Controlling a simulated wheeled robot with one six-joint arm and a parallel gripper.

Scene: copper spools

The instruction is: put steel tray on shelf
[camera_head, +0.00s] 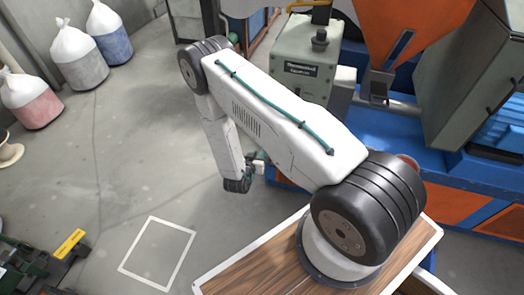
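I see no steel tray in this view, and no shelf that I can make out. My arm reaches from its wood-topped base at the lower right up to the left, then bends down. My gripper (257,168) is at the arm's low end near the picture's middle. It is small and partly hidden by my own wrist and arm. I cannot make out its fingers or whether it holds anything.
A blue and orange machine (400,128) with a grey-green box (302,62) stands at the right. Filled bags (78,56) stand at the upper left. Dark green equipment (30,268) is at the lower left. A white floor square (157,254) lies on open grey floor.

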